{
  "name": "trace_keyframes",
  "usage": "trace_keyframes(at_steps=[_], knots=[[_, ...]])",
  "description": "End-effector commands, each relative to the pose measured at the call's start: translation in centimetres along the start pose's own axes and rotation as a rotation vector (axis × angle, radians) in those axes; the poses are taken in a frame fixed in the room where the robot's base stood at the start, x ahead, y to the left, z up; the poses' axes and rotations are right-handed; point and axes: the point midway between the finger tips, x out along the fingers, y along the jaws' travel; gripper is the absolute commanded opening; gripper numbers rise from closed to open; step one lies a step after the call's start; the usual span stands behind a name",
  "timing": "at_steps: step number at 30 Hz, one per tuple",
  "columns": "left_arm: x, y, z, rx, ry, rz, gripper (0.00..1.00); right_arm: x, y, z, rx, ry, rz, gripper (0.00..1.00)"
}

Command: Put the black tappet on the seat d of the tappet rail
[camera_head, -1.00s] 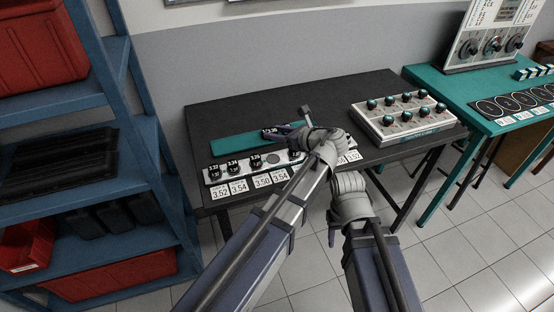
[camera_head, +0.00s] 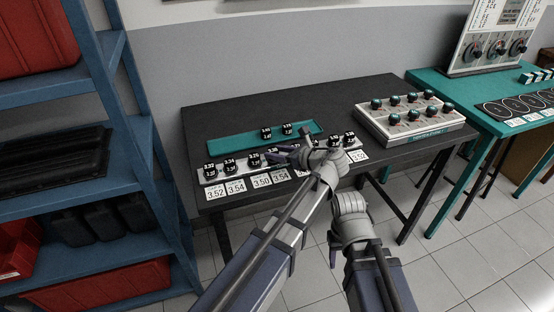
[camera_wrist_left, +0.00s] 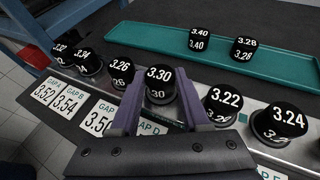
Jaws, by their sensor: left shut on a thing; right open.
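My left gripper (camera_head: 281,153) is shut on the black tappet marked 3.30 (camera_wrist_left: 158,84), upright between the purple fingers. This tappet is at the rail's fourth place from the left, behind the GAP D card (camera_wrist_left: 152,128). Its base is hidden, so I cannot tell whether it touches the seat. The pale tappet rail (camera_head: 241,171) holds other black tappets: 3.32 (camera_head: 210,171), 3.34 (camera_head: 229,165) and 3.26 (camera_head: 254,160) to the left, 3.22 (camera_wrist_left: 222,103) and 3.24 (camera_wrist_left: 279,122) to the right. My right gripper (camera_head: 350,208) is low before the table, fingers hard to make out.
A teal tray (camera_head: 232,143) behind the rail holds tappets 3.40 (camera_head: 266,133) and 3.28 (camera_head: 287,129). Number cards (camera_head: 236,186) line the front edge. A box with knobs (camera_head: 412,128) stands at the right. A blue shelf (camera_head: 150,150) is close on the left.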

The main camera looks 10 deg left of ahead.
Motion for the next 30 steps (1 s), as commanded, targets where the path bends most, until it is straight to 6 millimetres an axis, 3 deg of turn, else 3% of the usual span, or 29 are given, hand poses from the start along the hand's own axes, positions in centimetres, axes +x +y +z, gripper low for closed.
trace_keyframes(at_steps=[12, 13, 21, 30], knots=[[0.28, 0.0, -0.65, 0.0, 0.0, 0.0, 0.0, 0.71, -0.07, -0.04, 0.0, 0.0, 0.0, 0.5], [0.23, 0.0, -0.55, 0.0, 0.0, 0.0, 0.48, 0.59, -0.06, -0.03, 0.0, 0.0, 0.0, 0.5], [0.21, 0.0, -0.49, 0.0, 0.0, 0.0, 0.76, 0.53, -0.05, -0.03, 0.0, 0.0, 0.0, 0.5], [0.14, 0.0, -0.33, 0.0, 0.0, 0.0, 0.76, 0.36, -0.03, -0.02, 0.0, 0.0, 0.0, 0.5]])
